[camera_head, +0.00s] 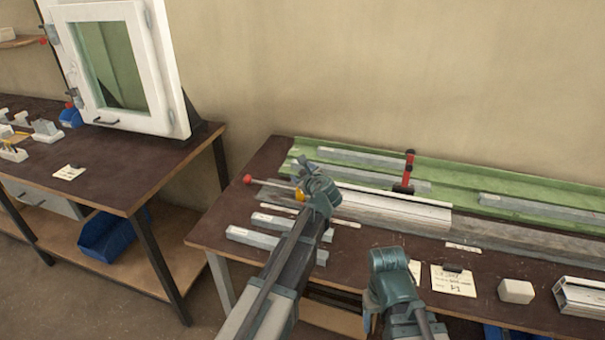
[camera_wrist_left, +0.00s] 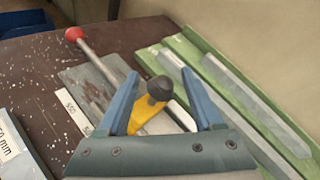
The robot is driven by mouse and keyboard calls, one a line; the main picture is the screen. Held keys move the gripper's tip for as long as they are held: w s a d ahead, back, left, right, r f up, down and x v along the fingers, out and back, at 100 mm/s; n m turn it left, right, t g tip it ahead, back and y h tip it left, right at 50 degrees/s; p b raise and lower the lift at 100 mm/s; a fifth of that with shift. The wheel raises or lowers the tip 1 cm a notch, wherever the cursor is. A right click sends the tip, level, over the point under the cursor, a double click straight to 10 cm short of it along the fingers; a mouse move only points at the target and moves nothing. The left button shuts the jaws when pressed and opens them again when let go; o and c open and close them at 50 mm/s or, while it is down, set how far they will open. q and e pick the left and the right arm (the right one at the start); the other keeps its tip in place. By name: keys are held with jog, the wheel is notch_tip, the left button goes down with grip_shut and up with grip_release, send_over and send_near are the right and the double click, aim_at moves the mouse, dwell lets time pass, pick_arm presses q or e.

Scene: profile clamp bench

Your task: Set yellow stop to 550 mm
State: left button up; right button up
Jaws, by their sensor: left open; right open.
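The yellow stop (camera_head: 299,195) sits at the left end of the bench rail, largely covered by my left gripper (camera_head: 310,184) in the head view. In the left wrist view the yellow stop (camera_wrist_left: 146,112) has a black knob (camera_wrist_left: 160,88) and lies between the spread blue fingers of my left gripper (camera_wrist_left: 160,76). The fingers are open and no grip shows. A rod with a red ball end (camera_wrist_left: 74,34) runs beside the stop. A white scale label (camera_wrist_left: 72,108) lies left of it; its figures are hard to read. My right gripper (camera_head: 388,260) is over the front of the bench; its fingertips are hidden.
A red and black clamp (camera_head: 406,172) stands behind the aluminium profile (camera_head: 390,210). Grey bars lie in the green tray (camera_head: 450,178) and at the front left. A note card (camera_head: 453,283) and white block (camera_head: 516,291) lie front right. A framed window (camera_head: 115,65) stands on another bench.

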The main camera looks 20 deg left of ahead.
pick_arm(q)
grip_shut()
dwell(1.3)
